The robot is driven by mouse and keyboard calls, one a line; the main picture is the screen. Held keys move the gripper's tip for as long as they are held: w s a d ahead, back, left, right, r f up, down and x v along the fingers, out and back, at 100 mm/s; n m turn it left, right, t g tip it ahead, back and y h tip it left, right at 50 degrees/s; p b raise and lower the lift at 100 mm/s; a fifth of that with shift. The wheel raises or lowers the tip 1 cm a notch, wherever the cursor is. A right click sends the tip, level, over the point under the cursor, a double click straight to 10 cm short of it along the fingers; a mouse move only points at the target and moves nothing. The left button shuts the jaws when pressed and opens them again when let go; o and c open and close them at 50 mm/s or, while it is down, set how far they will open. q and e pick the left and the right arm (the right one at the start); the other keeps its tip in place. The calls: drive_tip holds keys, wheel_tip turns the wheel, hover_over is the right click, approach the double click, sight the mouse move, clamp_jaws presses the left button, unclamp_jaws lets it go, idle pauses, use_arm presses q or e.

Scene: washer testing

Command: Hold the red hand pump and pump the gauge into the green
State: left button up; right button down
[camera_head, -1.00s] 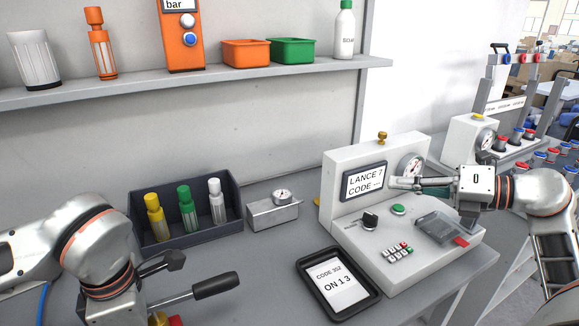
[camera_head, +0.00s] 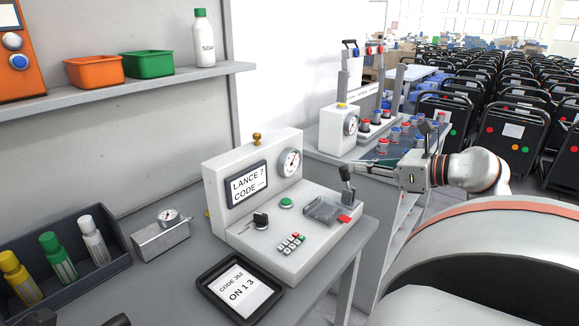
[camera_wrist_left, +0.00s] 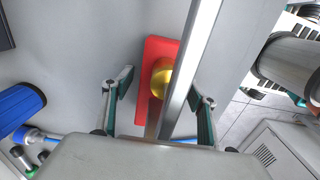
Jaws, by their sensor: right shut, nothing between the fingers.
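The red hand pump (camera_wrist_left: 158,65), with a round brass-yellow part, shows in the left wrist view from above. A silver bar crosses beside it, between the fingers. My left gripper (camera_wrist_left: 160,95) is open around this area; I cannot tell whether a finger touches. The console gauge (camera_head: 290,162) is a white dial, also unreadable. My right gripper (camera_head: 360,166) is shut and empty, right of the console.
The console (camera_head: 235,218) and a black tray (camera_head: 268,308) with a code card stand on the bench. A dark bin (camera_head: 112,265) holds several bottles. A shelf (camera_head: 130,91) hangs above. A second bench with another gauge (camera_head: 351,124) stands at the right.

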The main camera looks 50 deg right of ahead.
idle(0.3)
use_arm(q)
wheel_tip(320, 180, up, 12)
drive_tip(key=shift+f, duration=0.1)
idle(0.4)
